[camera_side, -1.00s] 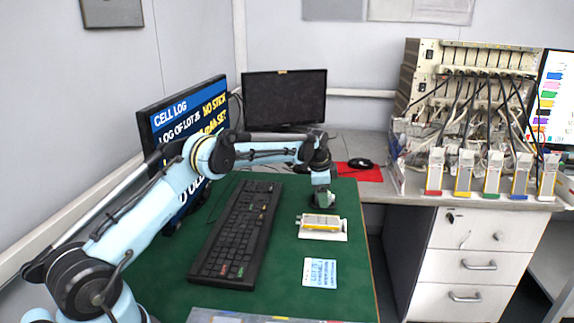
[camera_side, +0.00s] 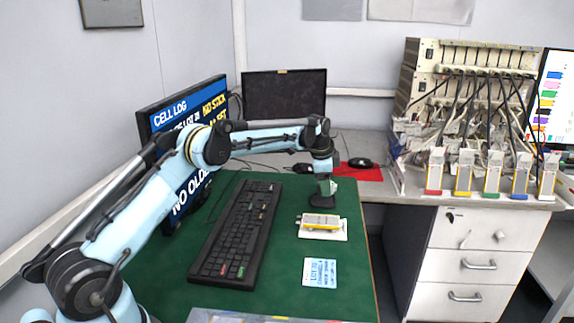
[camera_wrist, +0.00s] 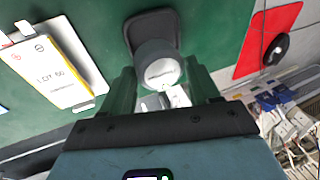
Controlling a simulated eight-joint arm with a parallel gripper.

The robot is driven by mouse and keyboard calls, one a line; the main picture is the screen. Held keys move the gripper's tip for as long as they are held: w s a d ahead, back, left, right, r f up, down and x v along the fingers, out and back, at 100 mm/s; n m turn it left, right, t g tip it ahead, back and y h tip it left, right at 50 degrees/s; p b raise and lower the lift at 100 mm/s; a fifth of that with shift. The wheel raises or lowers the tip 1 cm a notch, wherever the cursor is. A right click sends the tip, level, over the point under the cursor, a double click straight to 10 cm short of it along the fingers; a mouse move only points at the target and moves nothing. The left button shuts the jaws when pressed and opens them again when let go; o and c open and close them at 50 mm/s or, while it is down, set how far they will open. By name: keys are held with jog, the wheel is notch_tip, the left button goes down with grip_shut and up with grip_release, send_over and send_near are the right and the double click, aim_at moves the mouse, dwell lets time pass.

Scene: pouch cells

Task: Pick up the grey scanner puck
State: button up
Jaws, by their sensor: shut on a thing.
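The grey scanner puck (camera_wrist: 158,66) is a round, pale grey piece with a small label on its face. It sits between the two green fingers of my gripper (camera_wrist: 162,88) in the wrist view, and the gripper is shut on it. A dark cradle (camera_wrist: 148,22) with a rounded square outline lies behind the puck. In the side view my gripper (camera_side: 325,188) points down just above the dark cradle (camera_side: 320,202) on the green mat. The puck is hard to make out there, and I cannot tell how large the gap to the cradle is.
A yellow-and-grey pouch cell on a white tray (camera_side: 340,236) lies just in front of the cradle. A black keyboard (camera_side: 238,232) is to the left, and a blue-white lot card (camera_side: 320,272) nearer.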

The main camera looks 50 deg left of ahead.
jog(key=s+d+r, duration=0.3)
jog(key=d+r, duration=0.3)
jog(key=d, duration=0.4)
jog(key=shift+s+a+f, duration=0.3)
jog(key=shift+s+f, duration=0.55)
jog(key=shift+s, duration=0.2)
jog(key=shift+s+a+f, duration=0.35)
jog(key=shift+s+f, duration=0.5)
jog(key=shift+s, duration=0.25)
jog(key=shift+s+a+f, duration=0.3)
jog(key=shift+s+f, duration=0.55)
jog(key=shift+s, duration=0.2)
jog(key=shift+r, duration=0.15)
notch_tip(320, 180, up, 6)
jog(key=shift+f, duration=0.1)
jog(key=shift+s+d, duration=0.1)
